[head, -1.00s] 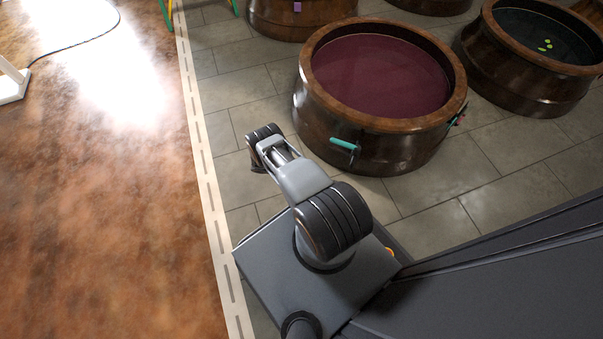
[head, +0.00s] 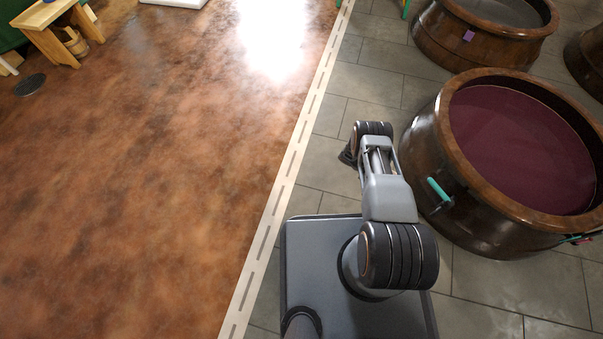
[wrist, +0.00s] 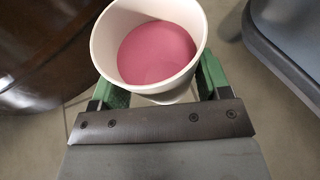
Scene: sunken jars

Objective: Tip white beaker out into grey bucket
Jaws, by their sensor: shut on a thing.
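The white beaker (wrist: 108,42) shows in the wrist view with its mouth toward the camera. It holds pink liquid (wrist: 158,52) and looks roughly upright. My gripper (wrist: 160,86) is shut on it, with a green finger at each side of the beaker. In the head view my arm reaches out beside the wine-red vat, and its gripper and the beaker are hidden behind the arm. I see no grey bucket that I can make out in either view.
A wooden vat of dark red liquid (head: 440,135) stands close at the right, with a teal-handled fitting on its side. Another vat (head: 425,40) stands beyond. A pale dashed strip (head: 290,165) borders the open brown floor (head: 170,170). A wooden bench (head: 60,30) stands far left.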

